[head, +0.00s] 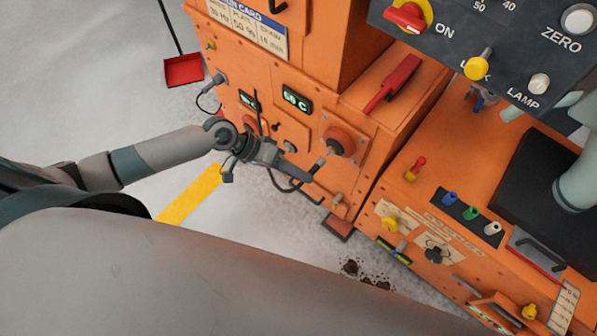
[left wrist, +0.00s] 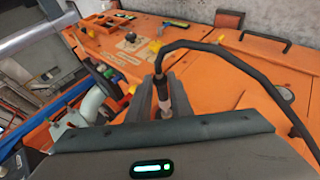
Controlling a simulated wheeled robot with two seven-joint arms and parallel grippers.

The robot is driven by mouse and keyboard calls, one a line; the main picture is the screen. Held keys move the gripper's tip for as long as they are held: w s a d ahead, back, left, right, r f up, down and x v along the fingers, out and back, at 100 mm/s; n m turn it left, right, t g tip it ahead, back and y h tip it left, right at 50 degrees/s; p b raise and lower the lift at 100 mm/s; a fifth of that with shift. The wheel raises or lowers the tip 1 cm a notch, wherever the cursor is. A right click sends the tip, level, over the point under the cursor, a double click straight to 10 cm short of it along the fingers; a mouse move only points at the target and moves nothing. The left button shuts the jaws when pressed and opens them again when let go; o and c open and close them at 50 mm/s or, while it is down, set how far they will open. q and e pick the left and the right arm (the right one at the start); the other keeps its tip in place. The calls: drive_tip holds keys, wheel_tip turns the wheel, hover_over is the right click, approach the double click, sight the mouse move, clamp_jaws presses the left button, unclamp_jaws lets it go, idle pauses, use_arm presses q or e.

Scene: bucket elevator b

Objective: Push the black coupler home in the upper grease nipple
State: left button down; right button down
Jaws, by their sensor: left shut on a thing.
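My left gripper (head: 304,175) reaches in from the left at the orange machine front. It is shut on the black coupler (head: 318,166), which has a black hose trailing from it. In the left wrist view the coupler (left wrist: 162,88) stands between the two dark fingers, with a paler end below. In the head view the coupler points up and right toward a round orange boss (head: 341,141), where the upper grease nipple seems to sit. The coupler's end is close to the boss; I cannot tell whether it touches the nipple. My right gripper is not in view.
A control panel (head: 500,50) overhangs at the upper right. A lower orange console (head: 440,215) with coloured knobs stands to the right. Grey floor with a yellow stripe (head: 190,193) is open at the left.

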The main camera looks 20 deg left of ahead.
use_arm(q)
drive_tip(key=shift+w+d, duration=0.3)
drive_tip(key=shift+w, duration=0.4)
drive_tip(key=shift+w+d, duration=0.25)
drive_tip(key=shift+w, duration=0.45)
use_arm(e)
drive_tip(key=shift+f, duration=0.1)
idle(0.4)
use_arm(q)
drive_tip(key=c, duration=1.5)
unclamp_jaws()
drive_tip(key=b+v, duration=0.2)
drive_tip(key=v, duration=1.5)
drive_tip(key=shift+a+r, duration=0.1)
drive_tip(key=shift+a, duration=0.1)
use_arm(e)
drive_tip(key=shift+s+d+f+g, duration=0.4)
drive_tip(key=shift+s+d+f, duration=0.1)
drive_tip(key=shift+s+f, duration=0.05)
